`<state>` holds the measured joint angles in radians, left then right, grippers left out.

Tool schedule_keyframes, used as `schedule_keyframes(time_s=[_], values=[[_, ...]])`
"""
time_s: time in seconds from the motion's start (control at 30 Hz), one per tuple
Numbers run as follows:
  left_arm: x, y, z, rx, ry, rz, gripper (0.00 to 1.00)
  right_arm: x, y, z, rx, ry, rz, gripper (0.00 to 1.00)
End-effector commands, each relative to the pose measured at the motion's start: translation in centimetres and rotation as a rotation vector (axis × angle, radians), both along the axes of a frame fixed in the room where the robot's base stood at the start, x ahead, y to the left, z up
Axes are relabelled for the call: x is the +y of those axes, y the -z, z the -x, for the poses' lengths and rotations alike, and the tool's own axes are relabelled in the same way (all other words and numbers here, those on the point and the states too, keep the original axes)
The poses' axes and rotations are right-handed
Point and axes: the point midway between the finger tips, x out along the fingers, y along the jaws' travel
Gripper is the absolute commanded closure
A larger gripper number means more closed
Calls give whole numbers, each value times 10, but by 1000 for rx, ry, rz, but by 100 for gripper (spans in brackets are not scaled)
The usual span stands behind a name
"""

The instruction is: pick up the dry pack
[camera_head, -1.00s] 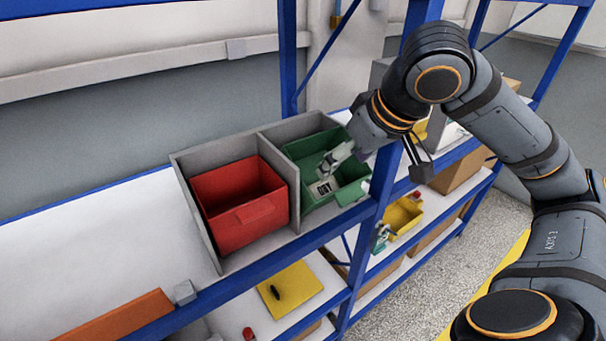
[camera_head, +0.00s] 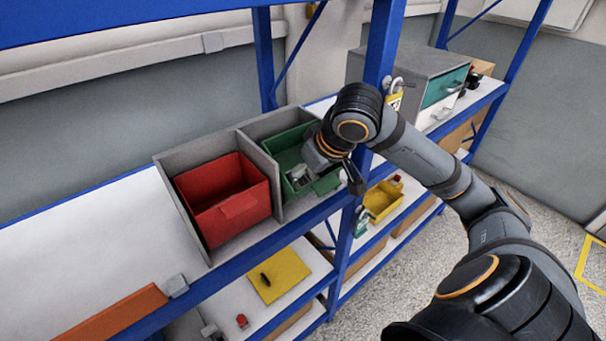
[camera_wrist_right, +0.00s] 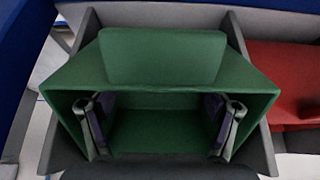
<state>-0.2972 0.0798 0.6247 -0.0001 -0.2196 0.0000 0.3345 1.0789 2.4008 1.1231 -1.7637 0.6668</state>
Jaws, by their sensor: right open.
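The green bin (camera_head: 289,158) stands in the right compartment of a grey divider box on the shelf; it also fills the right wrist view (camera_wrist_right: 160,57). My right gripper (camera_head: 299,173) reaches down into this bin with its jaws open. In the right wrist view its two fingers (camera_wrist_right: 160,125) stand apart inside the bin, with bare green between them. The dry pack is not clearly visible now; a pale patch low in the bin by the fingertips is too small to tell from the fingers. My left gripper is not in view.
A red bin (camera_head: 222,198) sits in the left compartment, beside the grey divider. A blue shelf post (camera_head: 380,50) rises close to my right arm. A yellow bin (camera_head: 383,201) and a yellow plate (camera_head: 279,276) lie on the lower shelf.

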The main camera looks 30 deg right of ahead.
Motion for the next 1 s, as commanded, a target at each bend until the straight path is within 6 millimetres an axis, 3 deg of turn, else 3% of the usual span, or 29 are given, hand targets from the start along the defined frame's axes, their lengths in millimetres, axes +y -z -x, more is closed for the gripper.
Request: schedule_keyframes(time_s=[0.33,0.63,1.0], values=[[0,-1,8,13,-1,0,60,0,9,-4,1,1,2,23],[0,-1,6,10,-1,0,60,0,8,-4,0,0,1,63],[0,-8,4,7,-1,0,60,-1,2,-5,1,1,2,66]])
